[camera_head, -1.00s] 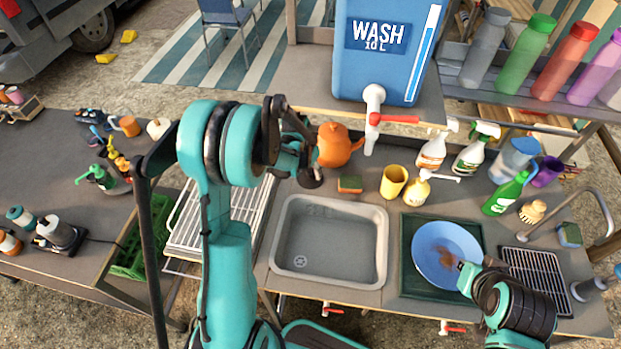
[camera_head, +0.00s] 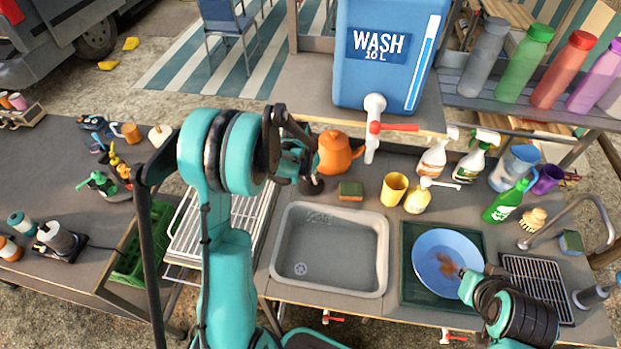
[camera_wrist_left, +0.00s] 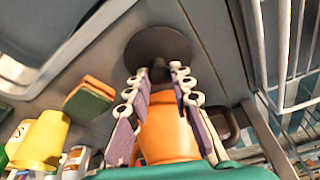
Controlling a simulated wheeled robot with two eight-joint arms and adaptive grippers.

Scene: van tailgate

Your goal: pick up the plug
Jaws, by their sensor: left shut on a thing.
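The plug (camera_wrist_left: 158,48) is a dark round disc with a short knob; it shows in the left wrist view just beyond my fingertips. My left gripper (camera_wrist_left: 160,75) is shut on its knob. In the head view my left gripper (camera_head: 303,170) points down at the counter left of the orange kettle, behind the grey sink (camera_head: 330,275). The plug (camera_head: 312,185) shows there as a small dark shape, partly hidden by the fingers. I cannot tell whether it touches the counter. My right gripper (camera_head: 468,283) is at the blue plate; its fingers are not clear.
The orange kettle (camera_head: 338,152), a sponge (camera_head: 350,190) and a yellow cup (camera_head: 394,187) stand near the plug. A white wire rack (camera_head: 185,235) is left of the sink. The tap of the blue wash tank (camera_head: 373,135) hangs over the counter. The sink is empty.

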